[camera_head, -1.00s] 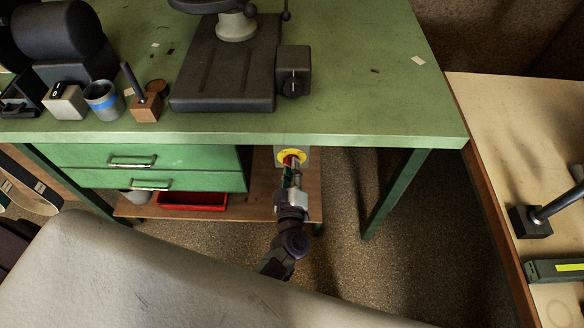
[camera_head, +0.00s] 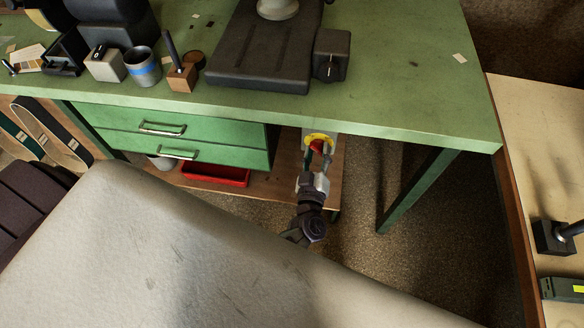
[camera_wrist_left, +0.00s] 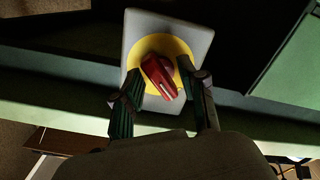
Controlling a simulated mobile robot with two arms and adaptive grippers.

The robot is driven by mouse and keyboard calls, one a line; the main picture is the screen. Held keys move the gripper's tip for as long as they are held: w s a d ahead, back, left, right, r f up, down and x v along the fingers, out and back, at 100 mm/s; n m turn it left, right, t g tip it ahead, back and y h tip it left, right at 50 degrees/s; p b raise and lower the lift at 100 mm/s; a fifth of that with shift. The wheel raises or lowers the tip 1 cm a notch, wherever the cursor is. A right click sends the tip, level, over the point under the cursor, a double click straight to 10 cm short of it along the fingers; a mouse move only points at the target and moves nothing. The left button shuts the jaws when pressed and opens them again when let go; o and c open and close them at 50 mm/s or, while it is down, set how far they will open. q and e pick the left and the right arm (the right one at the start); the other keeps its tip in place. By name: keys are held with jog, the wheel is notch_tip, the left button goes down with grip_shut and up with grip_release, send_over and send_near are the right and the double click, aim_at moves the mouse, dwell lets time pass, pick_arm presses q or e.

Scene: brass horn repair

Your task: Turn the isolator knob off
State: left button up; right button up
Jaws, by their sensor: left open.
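The isolator knob (camera_head: 317,146) is red, on a yellow round plate, under the front edge of the green bench. In the left wrist view the red knob (camera_wrist_left: 160,78) stands tilted on its yellow disc (camera_wrist_left: 178,46) and grey box (camera_wrist_left: 139,24). My left gripper (camera_head: 319,163) is just in front of the knob. In the left wrist view its two fingers (camera_wrist_left: 159,95) are open, one on each side of the knob's lower end. I cannot tell whether either finger touches it. My right gripper is not in view.
The green bench top (camera_head: 420,90) overhangs the isolator. Green drawers (camera_head: 180,135) are to its left, with a red tray (camera_head: 215,175) on the lower shelf. A green bench leg (camera_head: 415,190) stands to the right. A pale table (camera_head: 530,130) is at the far right.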

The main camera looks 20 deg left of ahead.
pick_arm(q)
jog(key=m, duration=0.8)
jog(key=shift+m, duration=0.4)
jog(key=shift+a+f+m, duration=0.1)
jog(key=shift+f+m, duration=0.05)
jog(key=shift+m, duration=0.85)
jog(key=shift+m+b, duration=0.8)
jog(key=shift+b, duration=0.1)
jog(key=s+d+m+b, duration=0.3)
jog(key=s+d, duration=0.1)
jog(key=s, duration=1)
notch_tip(320, 180, down, 13)
jog(key=d+m+g+h+p, duration=0.2)
jog(key=h, duration=0.5)
jog(key=s+a+f+g, duration=0.2)
jog(key=s+f+g, duration=0.1)
jog(key=f, duration=0.4)
jog(key=s+a+f+n+g+p, duration=0.1)
jog(key=s+f+g, duration=0.1)
jog(key=s+f, duration=0.3)
jog(key=shift+a+f+g+h, duration=0.35)
jog(key=shift+f+g+h, duration=0.05)
jog(key=shift+f, duration=0.5)
